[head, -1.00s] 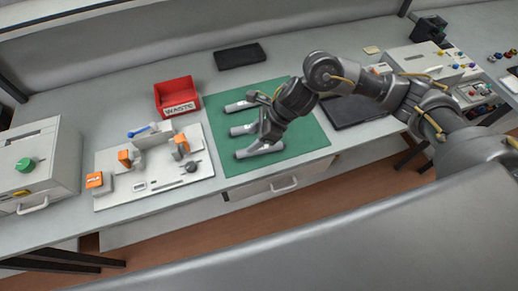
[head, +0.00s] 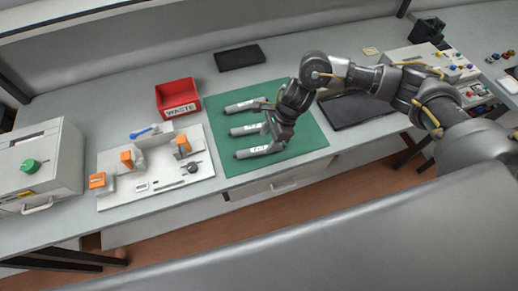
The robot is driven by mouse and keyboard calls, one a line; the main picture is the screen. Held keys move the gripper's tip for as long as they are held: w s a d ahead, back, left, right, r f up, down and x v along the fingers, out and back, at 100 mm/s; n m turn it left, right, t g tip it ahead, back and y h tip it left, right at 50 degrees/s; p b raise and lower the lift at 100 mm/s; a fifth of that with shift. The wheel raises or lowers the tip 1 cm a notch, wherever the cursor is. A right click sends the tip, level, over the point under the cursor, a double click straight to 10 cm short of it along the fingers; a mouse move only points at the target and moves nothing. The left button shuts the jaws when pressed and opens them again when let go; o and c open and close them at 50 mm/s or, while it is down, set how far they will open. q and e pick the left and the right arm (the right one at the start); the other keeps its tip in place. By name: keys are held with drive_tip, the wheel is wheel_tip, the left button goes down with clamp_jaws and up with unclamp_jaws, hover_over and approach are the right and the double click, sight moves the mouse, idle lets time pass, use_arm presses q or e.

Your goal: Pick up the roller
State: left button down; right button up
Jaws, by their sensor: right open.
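Several grey rollers with white labels lie side by side on a green mat (head: 308,150): a far one (head: 242,107), a middle one (head: 244,130) and a near one (head: 250,152). I cannot tell which of them the task means. My right gripper (head: 268,121) is open over the mat, with its fingers pointing left above the right ends of the rollers. It hides part of them, and I cannot tell whether it touches any. My left gripper is not in view.
A red bin marked WASTE (head: 178,98) stands left of the mat. A white fixture board (head: 140,203) with orange clamps lies left. A dark pad (head: 240,57) lies behind, and a dark tray (head: 350,110) right.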

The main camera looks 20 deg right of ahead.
sight(261, 148)
drive_tip(key=shift+a+f+p, duration=0.1)
drive_tip(key=shift+f+p, duration=0.05)
drive_tip(key=shift+p, duration=0.15)
drive_tip(key=p+x, duration=0.2)
drive_tip(key=x, duration=0.1)
drive_tip(key=shift+s+a+f, duration=0.1)
drive_tip(key=shift+a+f, duration=0.1)
drive_tip(key=shift+a, duration=0.05)
drive_tip(key=shift+a+f, duration=0.2)
drive_tip(key=shift+f, duration=0.4)
drive_tip(key=c, duration=1.1)
